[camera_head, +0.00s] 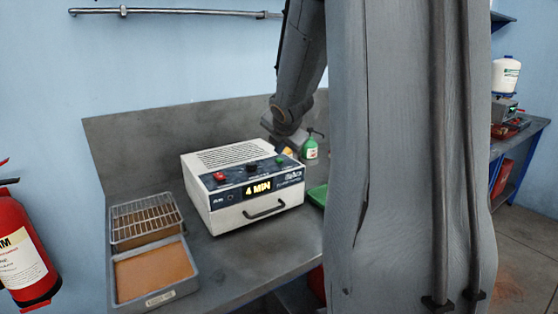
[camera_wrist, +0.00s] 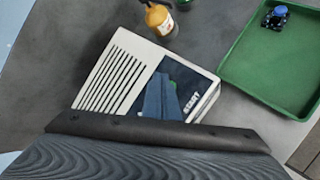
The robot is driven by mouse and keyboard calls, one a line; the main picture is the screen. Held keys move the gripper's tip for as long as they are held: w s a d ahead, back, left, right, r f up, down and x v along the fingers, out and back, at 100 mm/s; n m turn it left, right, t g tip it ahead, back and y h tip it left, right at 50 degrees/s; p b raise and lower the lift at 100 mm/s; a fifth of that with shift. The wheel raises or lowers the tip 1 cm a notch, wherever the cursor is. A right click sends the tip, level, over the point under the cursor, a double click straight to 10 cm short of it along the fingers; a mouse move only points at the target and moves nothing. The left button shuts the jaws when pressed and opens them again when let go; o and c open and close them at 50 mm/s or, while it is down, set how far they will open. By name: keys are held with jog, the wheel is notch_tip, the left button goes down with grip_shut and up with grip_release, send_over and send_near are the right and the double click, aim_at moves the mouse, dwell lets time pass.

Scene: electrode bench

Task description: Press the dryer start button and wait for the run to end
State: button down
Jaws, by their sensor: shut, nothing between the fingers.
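The dryer (camera_head: 225,170) is a white box with a slatted top and a dark front panel. Its lit display (camera_head: 257,188) reads "4 MIN". A red switch (camera_head: 219,176) sits at the panel's left and a green button (camera_head: 280,160) at its right. In the wrist view the dryer (camera_wrist: 118,72) lies under my gripper (camera_wrist: 162,82), with a "START" label on its panel. My gripper's fingers are shut and empty over the dark panel, partly hiding it. A bit of green shows beside the fingertips. I cannot tell whether they touch the button.
A wire rack (camera_head: 145,218) and a tray with an orange-brown sheet (camera_head: 150,272) stand left of the dryer. A green tray (camera_wrist: 270,64) holds a small blue-topped item. A fire extinguisher (camera_head: 22,255) is at far left.

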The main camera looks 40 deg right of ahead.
jog(key=shift+f, duration=0.1)
jog(key=shift+f+b, duration=0.35)
jog(key=shift+b, duration=0.05)
jog(key=shift+f+b, duration=0.45)
jog(key=shift+f, duration=0.05)
dwell(0.6)
jog(key=shift+r, duration=0.1)
jog(key=shift+r+p, duration=0.8)
jog(key=shift+p, duration=0.1)
jog(key=shift+r, duration=0.1)
notch_tip(320, 180, up, 5)
jog(key=p, duration=0.5)
jog(key=shift+a, duration=0.1)
dwell(0.6)
